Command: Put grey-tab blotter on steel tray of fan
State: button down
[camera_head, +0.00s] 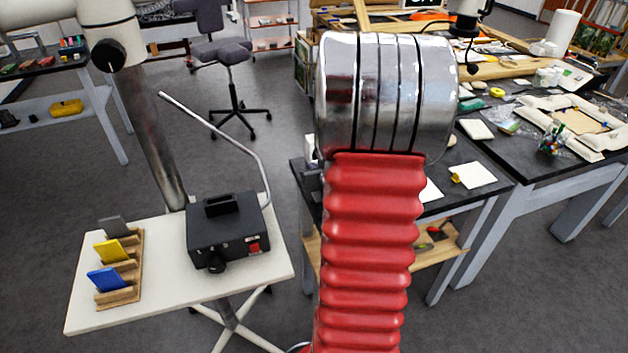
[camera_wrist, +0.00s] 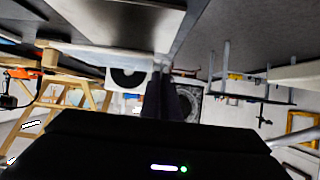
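The grey-tab blotter (camera_head: 114,226) stands tilted in the rear slot of a wooden rack (camera_head: 138,264) on a white table in the head view. A yellow-tab blotter (camera_head: 111,251) and a blue-tab blotter (camera_head: 107,279) stand in the slots in front of it. My gripper (camera_wrist: 168,95) shows as dark fingers close together in the wrist view, with nothing seen between them. It is away from the rack, which I cannot make out in the wrist view. I cannot clearly identify the fan or its steel tray in either view.
A black box (camera_head: 228,235) with a handle and red switch stands right of the rack on the white table (camera_head: 170,308). A bent metal tube (camera_head: 215,130) rises beside it. A red ribbed column (camera_head: 368,250) blocks the middle view. Cluttered dark benches (camera_head: 480,198) stand right.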

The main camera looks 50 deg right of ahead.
jog(key=shift+f, duration=2.1)
jog(key=c, duration=2.4)
grip_release()
jog(key=shift+f, duration=0.1)
jog(key=shift+c, duration=0.2)
jog(key=o, duration=0.4)
